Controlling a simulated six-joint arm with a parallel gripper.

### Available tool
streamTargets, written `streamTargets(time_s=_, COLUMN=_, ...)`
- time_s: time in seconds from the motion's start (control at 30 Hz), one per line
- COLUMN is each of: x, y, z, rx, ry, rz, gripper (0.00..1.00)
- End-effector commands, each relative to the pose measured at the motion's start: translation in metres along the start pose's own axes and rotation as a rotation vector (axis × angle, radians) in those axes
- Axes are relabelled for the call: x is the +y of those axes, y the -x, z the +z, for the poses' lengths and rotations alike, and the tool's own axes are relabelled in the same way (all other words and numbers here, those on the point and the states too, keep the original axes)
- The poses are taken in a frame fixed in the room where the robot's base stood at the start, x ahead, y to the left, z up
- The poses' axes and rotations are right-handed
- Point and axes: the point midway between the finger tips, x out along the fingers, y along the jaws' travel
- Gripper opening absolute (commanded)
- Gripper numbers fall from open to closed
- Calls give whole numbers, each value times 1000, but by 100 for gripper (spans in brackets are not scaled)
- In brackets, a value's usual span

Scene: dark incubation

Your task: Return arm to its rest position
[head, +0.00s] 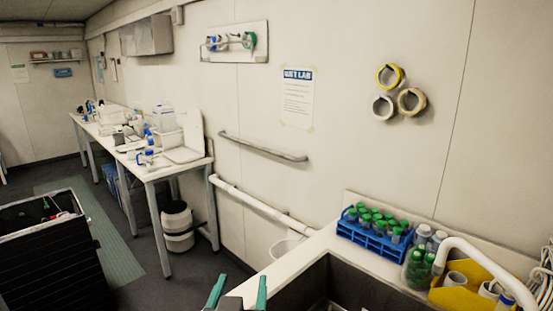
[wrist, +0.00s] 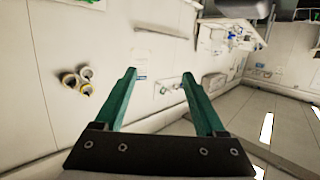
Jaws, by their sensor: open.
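My gripper (head: 239,291) shows at the bottom edge of the head view, its two green fingers pointing up and standing apart. It also shows in the wrist view (wrist: 160,82), with a clear gap between the fingers and nothing held. The fingers touch nothing that I can see. Most of my arm is out of view.
A counter (head: 290,273) with a dark sink basin lies right of my gripper. On it stand a blue rack (head: 372,238) of green-capped tubes, a jar (head: 418,270) and a white faucet (head: 480,259). A cluttered bench (head: 178,172) and a black crate (head: 45,250) are at left.

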Motion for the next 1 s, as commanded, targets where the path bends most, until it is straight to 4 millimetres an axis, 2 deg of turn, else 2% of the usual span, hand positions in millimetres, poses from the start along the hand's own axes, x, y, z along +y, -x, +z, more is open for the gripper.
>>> streamTargets(time_s=0.1, x=-29, y=7, z=16, rx=1, ry=18, rz=-60, gripper=72)
streamTargets(time_s=0.4, x=-98, y=35, z=56, rx=14, ry=51, rz=-224, gripper=72)
streamTargets(time_s=0.7, x=-154, y=74, z=95, rx=23, ry=77, rz=-391, gripper=72)
streamTargets(time_s=0.87, x=-158, y=73, z=117, rx=22, ry=79, rz=-402, gripper=72)
streamTargets(time_s=1.0, x=-158, y=71, z=125, rx=23, ry=75, rz=-403, gripper=72)
